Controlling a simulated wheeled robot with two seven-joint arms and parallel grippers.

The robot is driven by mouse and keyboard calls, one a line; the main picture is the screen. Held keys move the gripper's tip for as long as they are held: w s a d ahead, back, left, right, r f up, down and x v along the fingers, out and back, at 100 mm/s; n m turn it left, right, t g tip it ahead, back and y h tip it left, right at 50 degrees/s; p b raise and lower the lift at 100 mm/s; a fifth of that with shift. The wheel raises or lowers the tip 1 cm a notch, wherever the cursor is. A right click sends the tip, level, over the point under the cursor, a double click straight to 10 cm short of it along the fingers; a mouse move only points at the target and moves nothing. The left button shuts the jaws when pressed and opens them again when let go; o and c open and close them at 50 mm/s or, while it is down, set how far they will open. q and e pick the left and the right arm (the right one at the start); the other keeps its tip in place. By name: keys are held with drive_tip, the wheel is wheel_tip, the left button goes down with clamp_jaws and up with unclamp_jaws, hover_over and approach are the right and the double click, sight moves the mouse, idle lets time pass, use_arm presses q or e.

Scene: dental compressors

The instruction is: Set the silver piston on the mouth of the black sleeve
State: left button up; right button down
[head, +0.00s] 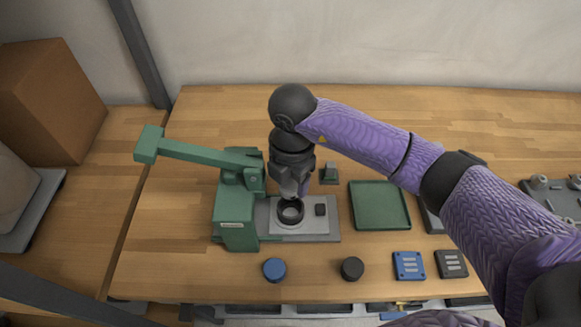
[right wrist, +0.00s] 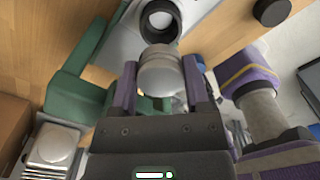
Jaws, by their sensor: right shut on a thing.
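The silver piston (right wrist: 160,72) sits between the fingers of my right gripper (right wrist: 158,88) in the right wrist view. In the head view my right gripper (head: 298,184) hangs over the black sleeve, with the piston mostly hidden behind it. The black sleeve (head: 290,212) is an upright ring on the grey plate of the green press. Its open mouth also shows in the right wrist view (right wrist: 158,20), just beyond the piston. I cannot tell whether piston and sleeve touch. My left gripper is not in view.
The green press (head: 237,205) with its long lever (head: 195,153) stands left of the sleeve. A green tray (head: 379,206) lies to the right. A blue puck (head: 274,269) and a black puck (head: 352,268) sit in front. Bare wood lies at the back.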

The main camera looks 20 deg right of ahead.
drive_tip(key=shift+f, duration=0.1)
drive_tip(key=shift+f+b, duration=0.8)
drive_tip(key=shift+b, duration=0.05)
wheel_tip(320, 180, down, 3)
drive_tip(key=shift+r+b, duration=0.2)
drive_tip(key=shift+b, duration=1)
drive_tip(key=shift+f, duration=0.35)
drive_tip(key=shift+r, duration=0.1)
drive_tip(key=shift+f, duration=0.35)
drive_tip(key=shift+f, duration=0.25)
